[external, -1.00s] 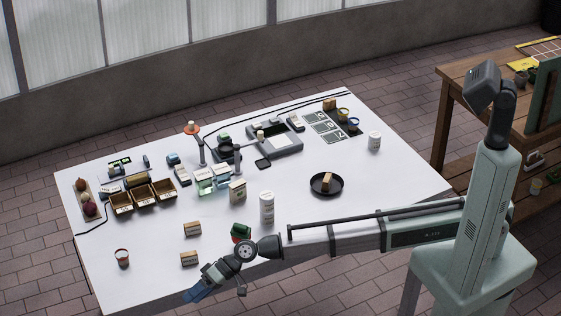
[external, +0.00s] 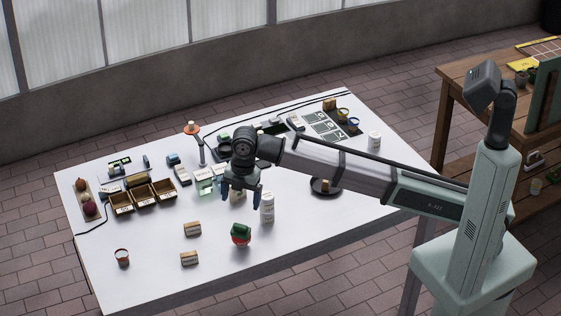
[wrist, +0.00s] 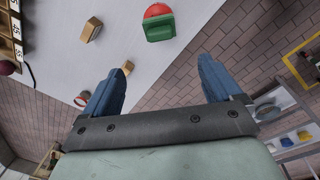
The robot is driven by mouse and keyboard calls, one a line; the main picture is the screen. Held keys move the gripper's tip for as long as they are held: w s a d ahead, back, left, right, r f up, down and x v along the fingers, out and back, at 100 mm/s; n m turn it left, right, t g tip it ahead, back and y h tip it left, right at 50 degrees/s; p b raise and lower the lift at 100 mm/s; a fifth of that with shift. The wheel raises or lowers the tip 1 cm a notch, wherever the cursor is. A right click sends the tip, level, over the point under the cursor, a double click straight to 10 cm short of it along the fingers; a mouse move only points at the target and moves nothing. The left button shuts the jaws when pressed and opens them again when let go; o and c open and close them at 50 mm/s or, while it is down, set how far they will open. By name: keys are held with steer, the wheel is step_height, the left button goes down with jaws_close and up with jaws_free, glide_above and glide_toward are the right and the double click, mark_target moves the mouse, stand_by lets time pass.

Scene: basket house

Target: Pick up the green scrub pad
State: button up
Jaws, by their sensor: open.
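The green scrub pad (external: 241,229) is the green piece resting against a round red thing (external: 240,240) near the table's front edge. The pad also shows at the top of the wrist view (wrist: 159,30), with the red thing behind it. I cannot tell exactly how the two touch. My gripper (external: 239,199) is open and empty, fingers pointing down, above the table and farther back than the pad. In the wrist view, the two blue fingers of my gripper (wrist: 160,68) are wide apart, with the pad beyond them.
A white bottle (external: 267,208) stands close to the right of my gripper. Two small tan-and-grey blocks (external: 192,229) (external: 189,259) and a cup (external: 122,257) are to the left. Three open bins (external: 145,197) stand farther back. The front of the table around the pad is mostly clear.

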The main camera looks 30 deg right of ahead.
mark_target(241, 224)
steer(key=f, duration=0.8)
steer(key=shift+w, duration=0.3)
steer(key=shift+w+f, duration=0.2)
steer(key=shift+f, duration=1.15)
steer(key=shift+w+f, duration=0.15)
steer(key=shift+f, duration=1.2)
steer(key=c, duration=1.2)
steer(key=shift+r, duration=0.15)
